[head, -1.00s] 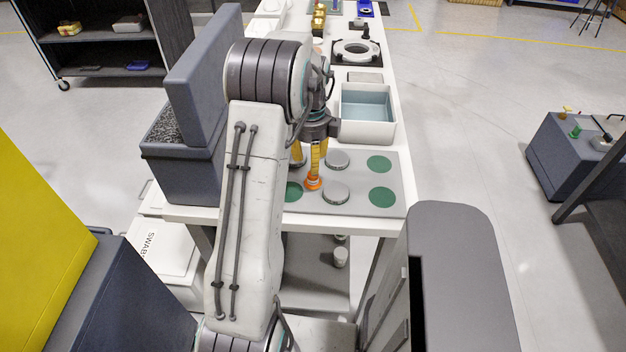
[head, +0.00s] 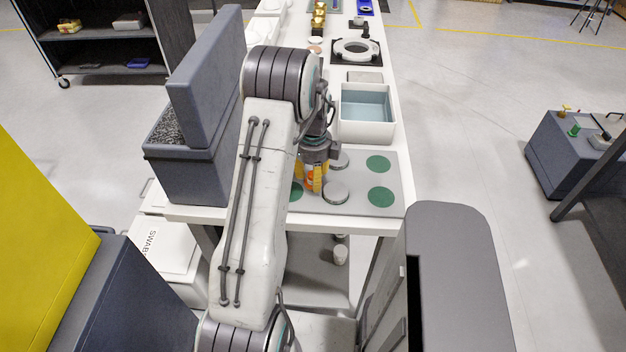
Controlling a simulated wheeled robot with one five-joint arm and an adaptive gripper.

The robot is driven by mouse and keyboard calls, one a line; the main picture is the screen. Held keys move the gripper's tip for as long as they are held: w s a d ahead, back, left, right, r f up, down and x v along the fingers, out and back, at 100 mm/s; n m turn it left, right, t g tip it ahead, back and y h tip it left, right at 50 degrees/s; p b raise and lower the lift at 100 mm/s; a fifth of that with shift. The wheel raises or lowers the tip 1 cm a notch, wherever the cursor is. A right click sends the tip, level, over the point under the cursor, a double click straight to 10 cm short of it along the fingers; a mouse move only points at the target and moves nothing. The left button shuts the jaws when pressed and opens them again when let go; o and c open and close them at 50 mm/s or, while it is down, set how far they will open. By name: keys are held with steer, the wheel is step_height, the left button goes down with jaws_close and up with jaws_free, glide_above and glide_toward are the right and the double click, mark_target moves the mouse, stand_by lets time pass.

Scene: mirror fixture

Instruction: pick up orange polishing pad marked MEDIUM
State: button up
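An orange pad (head: 310,181) shows as a small patch low between the fingers of my gripper (head: 309,182), over the grey mat (head: 360,168). The fingers and my arm hide most of it, and no MEDIUM marking is legible. My gripper points down, with its yellow fingers apart on either side of the orange patch. I cannot tell whether they touch the pad.
A grey disc (head: 335,192) stands close to the right of my gripper, and another (head: 339,160) is behind it. Green circles (head: 381,197) lie on the mat. A white bin (head: 366,112) stands behind, and a dark open case (head: 185,160) is at left.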

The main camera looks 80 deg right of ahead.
jaws_close()
steer(key=shift+r, duration=0.1)
stand_by(0.4)
